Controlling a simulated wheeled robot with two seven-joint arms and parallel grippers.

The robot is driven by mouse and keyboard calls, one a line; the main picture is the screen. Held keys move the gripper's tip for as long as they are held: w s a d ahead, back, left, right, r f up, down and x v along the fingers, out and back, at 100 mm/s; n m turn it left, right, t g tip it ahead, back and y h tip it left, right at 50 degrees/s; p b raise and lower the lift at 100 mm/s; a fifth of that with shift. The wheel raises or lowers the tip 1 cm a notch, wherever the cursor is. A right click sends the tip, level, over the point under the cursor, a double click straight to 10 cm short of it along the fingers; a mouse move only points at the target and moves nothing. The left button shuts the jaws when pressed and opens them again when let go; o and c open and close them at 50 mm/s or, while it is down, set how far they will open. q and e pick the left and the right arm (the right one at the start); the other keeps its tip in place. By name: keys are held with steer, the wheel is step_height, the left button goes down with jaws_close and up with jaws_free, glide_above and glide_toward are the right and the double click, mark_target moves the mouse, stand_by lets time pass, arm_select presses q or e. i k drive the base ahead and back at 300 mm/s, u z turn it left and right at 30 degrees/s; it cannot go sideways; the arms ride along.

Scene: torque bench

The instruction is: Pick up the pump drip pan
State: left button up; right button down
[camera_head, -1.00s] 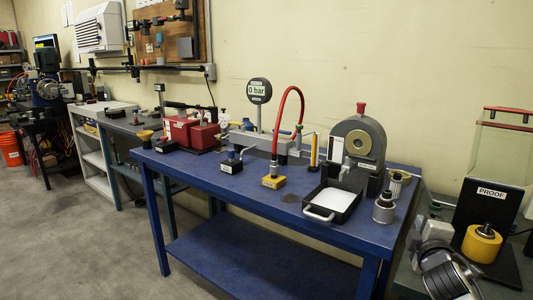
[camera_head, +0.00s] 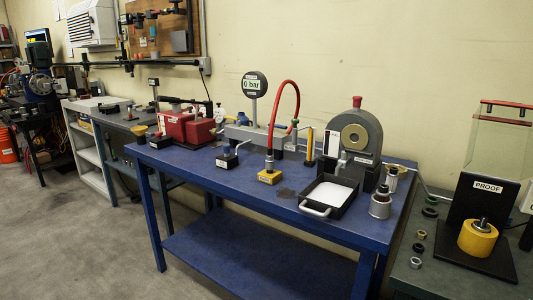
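The pump drip pan (camera_head: 346,207) is a shallow black tray with a white inside and a pale handle at its front. It sits on the blue bench's top near the front edge, right of centre, in front of the grey round pump housing (camera_head: 357,135). Neither of my grippers shows in the head view, and nothing is holding the pan.
A silver cylindrical fitting (camera_head: 380,204) stands close to the pan's right. The blue bench (camera_head: 220,184) has free room at front left. A PROOF stand (camera_head: 487,202) is far right.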

mark_target(329, 195)
steer(key=u, duration=1.15)
steer(key=i, duration=1.75)
steer(key=z, duration=2)
steer(key=i, duration=0.3)
steer(key=u, duration=0.1)
